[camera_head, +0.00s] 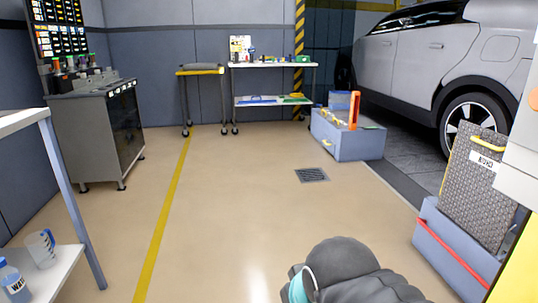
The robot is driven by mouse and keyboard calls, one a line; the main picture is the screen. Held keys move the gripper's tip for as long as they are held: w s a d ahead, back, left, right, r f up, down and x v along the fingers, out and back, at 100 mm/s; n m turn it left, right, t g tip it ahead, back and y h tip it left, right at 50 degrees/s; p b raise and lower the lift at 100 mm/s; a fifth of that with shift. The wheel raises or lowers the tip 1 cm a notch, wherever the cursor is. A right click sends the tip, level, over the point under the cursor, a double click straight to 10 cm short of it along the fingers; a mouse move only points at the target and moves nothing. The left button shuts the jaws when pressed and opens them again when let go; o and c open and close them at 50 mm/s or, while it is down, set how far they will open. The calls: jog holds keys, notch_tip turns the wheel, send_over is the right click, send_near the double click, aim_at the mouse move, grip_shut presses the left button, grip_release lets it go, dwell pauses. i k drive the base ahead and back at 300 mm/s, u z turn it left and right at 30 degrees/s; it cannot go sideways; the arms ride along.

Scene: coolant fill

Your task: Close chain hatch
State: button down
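No part is clearly labelled as the chain hatch. At the right edge, a grey textured panel (474,199) with a yellow handle and a white label stands tilted upright at a blue-grey box (432,227) with a red strip. It may be the open hatch, but I cannot tell for sure. The right part of the panel and box is cut off or covered by a pale and yellow structure. Part of my dark arm, with a teal band, shows at the bottom centre. My gripper's fingers are not in view.
A low blue-grey box (345,143) with an orange item stands near the car (430,58). A floor drain (311,175) lies mid-floor. A grey cabinet (90,138) stands left, a white shelf (50,270) front left. The central floor is clear.

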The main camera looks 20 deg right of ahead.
aim_at(469, 197)
jog(key=z, duration=0.95)
jog(key=i, duration=0.9)
jog(key=z, duration=0.85)
